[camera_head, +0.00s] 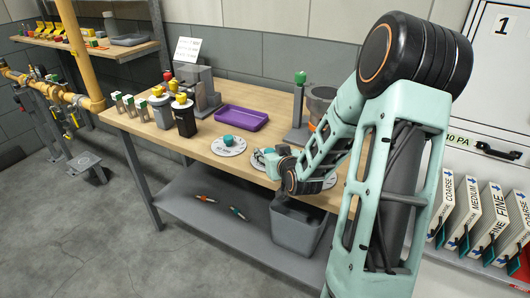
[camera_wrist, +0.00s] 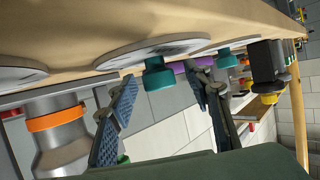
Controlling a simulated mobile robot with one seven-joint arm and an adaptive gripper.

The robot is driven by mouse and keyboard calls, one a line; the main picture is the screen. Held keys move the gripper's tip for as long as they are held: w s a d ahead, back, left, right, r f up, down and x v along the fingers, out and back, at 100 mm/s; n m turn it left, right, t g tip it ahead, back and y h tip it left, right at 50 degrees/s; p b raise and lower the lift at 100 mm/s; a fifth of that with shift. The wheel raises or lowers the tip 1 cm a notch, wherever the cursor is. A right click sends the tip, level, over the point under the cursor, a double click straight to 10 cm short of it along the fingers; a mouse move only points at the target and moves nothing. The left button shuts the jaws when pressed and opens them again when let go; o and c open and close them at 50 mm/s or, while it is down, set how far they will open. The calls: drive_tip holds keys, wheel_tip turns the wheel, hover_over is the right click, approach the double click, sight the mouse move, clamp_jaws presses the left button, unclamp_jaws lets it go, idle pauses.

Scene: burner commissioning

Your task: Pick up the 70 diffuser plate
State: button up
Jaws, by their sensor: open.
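Several pale round plates lie on the wooden workbench (camera_head: 205,135). One plate (camera_head: 228,152) with a teal knob is in full view, left of my gripper (camera_head: 282,165). A second plate (camera_head: 258,156) is partly covered by my gripper, and a third (camera_head: 328,183) shows beside my arm. In the wrist view, a plate (camera_wrist: 130,56) with a teal knob (camera_wrist: 158,75) lies ahead; its knob appears between the open fingers of my gripper (camera_wrist: 163,80), apparently ungripped. Another plate (camera_wrist: 205,47) with a teal knob (camera_wrist: 226,58) lies beyond. I cannot read which plate is marked 70.
A purple tray (camera_head: 240,118) lies behind the plates. Grey and black canisters (camera_head: 185,118) stand at left. A stand with a green knob (camera_head: 299,90) and a round vessel with an orange band (camera_wrist: 57,118) stand nearby. A grey bin (camera_head: 295,228) is below the bench edge.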

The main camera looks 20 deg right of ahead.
drive_tip(key=shift+w, duration=0.2)
drive_tip(key=shift+s, duration=0.15)
drive_tip(key=shift+c, duration=0.4)
clamp_jaws()
drive_tip(key=shift+r, duration=0.1)
